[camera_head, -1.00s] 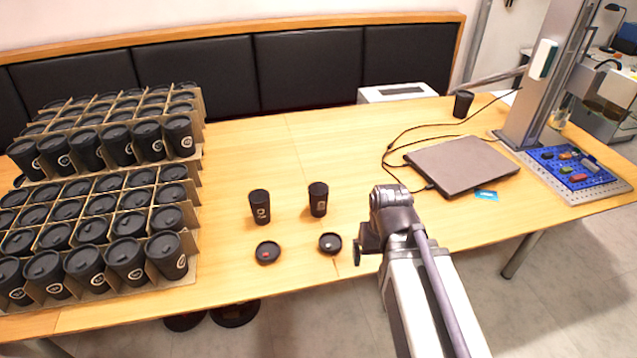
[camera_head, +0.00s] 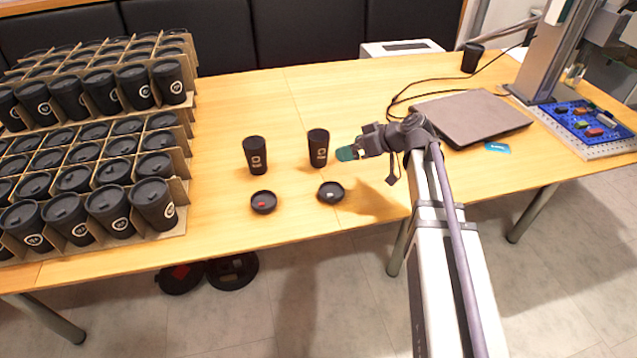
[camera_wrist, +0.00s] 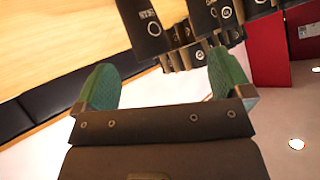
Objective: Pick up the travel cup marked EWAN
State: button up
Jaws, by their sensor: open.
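Two black travel cups stand upright on the wooden table, a left cup (camera_head: 255,156) and a right cup (camera_head: 318,147). Both have a pale logo with small lettering, too small to read as a name. My gripper (camera_head: 346,153) has teal fingers and is just right of the right cup, pointing left at it. In the wrist view my gripper (camera_wrist: 160,85) is open, its fingers apart with nothing between them. A lettered black cup (camera_wrist: 143,22) lies beyond the fingers at the top; its name is not clearly legible.
Two loose lids lie in front of the cups, one with a red mark (camera_head: 264,202) and one with a pale mark (camera_head: 331,192). Cardboard crates of lidded cups (camera_head: 180,196) fill the left. A laptop (camera_head: 470,117) with cables lies at right. Bare table lies between cups and crates.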

jog(key=w+r+n+t+y, duration=0.1)
jog(key=w+n+t+y, duration=0.1)
jog(key=w+n, duration=0.1)
jog(key=b, duration=0.2)
send_near(310, 137)
jog(key=a, duration=0.2)
jog(key=x, duration=0.1)
jog(key=b+x, duration=0.1)
jog(key=x, duration=0.3)
jog(key=shift+w+d+f+b, duration=0.25)
jog(key=shift+w+f+b, duration=0.1)
jog(key=shift+w+f, duration=0.1)
jog(key=shift+a, duration=0.15)
jog(key=shift+r, duration=0.1)
jog(key=c, duration=0.7)
